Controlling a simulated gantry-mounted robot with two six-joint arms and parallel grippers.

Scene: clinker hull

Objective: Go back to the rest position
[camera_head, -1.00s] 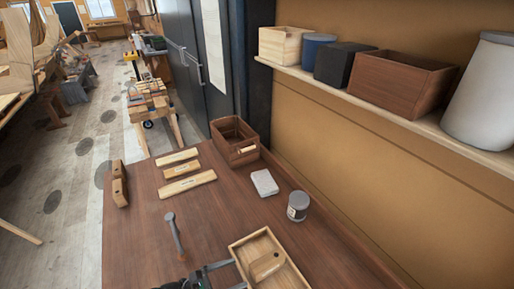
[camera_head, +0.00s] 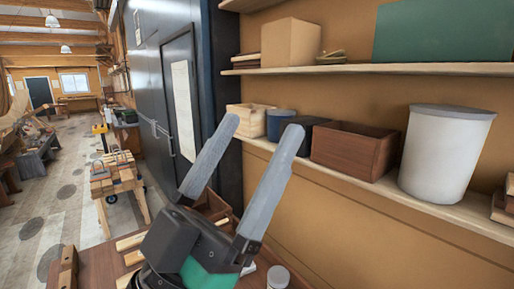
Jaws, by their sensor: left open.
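My left gripper (camera_head: 250,143) stands large in the lower middle of the head view. Its two long grey fingers point up and are spread apart with nothing between them. The gripper is raised in front of the wooden bench (camera_head: 97,270) and hides much of its top. My right gripper is not in the picture.
A dark brown box (camera_head: 212,207) and a grey-lidded jar (camera_head: 278,277) show around my gripper. Wooden blocks (camera_head: 68,268) lie at the bench's left. A shelf (camera_head: 440,205) holds a brown box (camera_head: 354,148) and a white canister (camera_head: 445,155).

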